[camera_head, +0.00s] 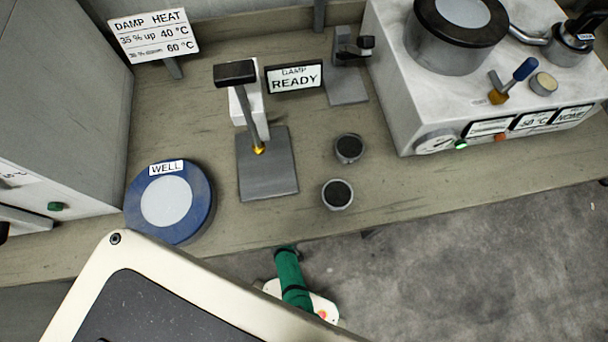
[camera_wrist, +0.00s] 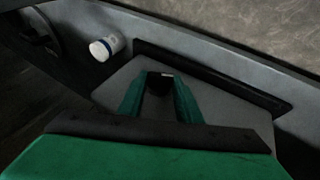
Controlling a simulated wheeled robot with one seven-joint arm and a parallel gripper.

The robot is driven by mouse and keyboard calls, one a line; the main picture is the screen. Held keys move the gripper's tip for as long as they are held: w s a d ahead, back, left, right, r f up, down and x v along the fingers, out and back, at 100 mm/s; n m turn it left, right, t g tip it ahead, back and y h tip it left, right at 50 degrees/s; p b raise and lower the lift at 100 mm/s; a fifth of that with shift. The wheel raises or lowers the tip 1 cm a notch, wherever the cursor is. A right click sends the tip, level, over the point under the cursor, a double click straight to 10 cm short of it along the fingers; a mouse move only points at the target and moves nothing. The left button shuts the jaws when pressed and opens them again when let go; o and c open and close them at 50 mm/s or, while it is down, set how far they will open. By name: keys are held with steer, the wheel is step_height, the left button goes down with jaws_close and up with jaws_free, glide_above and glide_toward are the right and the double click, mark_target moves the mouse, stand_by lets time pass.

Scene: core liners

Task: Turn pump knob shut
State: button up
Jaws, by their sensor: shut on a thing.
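In the wrist view my gripper (camera_wrist: 159,84) has its two green fingers closed in on a small dark piece (camera_wrist: 158,77) with a pale patch on it. It sits against a grey panel (camera_wrist: 230,105). I take the dark piece to be the pump knob, but the picture is too dim to show its marking or how far it is turned. In the head view a green part of my arm (camera_head: 291,278) reaches down at the bench's front edge. My fingertips and the knob are hidden there.
On the bench (camera_head: 420,186) are a blue WELL disc (camera_head: 199,205), two dark-topped cups (camera_head: 348,148) (camera_head: 338,194), a READY sign (camera_head: 294,78) and a white apparatus (camera_head: 398,90).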

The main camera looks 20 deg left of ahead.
steer(key=shift+o, duration=0.2)
steer(key=shift+s+a+f+n+t+h, duration=0.25)
steer(key=shift+t+h, duration=0.25)
steer(key=shift+h, duration=0.15)
steer(key=shift+s+a+f+n+t+h, duration=0.15)
steer(key=shift+s+f+t+h, duration=0.05)
steer(key=shift+t+h, duration=0.4)
steer(key=shift+c, duration=0.2)
steer(key=shift+d+h, duration=0.1)
steer(key=shift+h, duration=0.15)
steer(key=o, duration=1)
steer(key=shift+w+r, duration=0.1)
steer(key=shift+o, duration=0.2)
steer(key=shift+r, duration=0.1)
steer(key=v, duration=1)
steer(key=shift+s, duration=0.3)
steer(key=shift+r, duration=0.1)
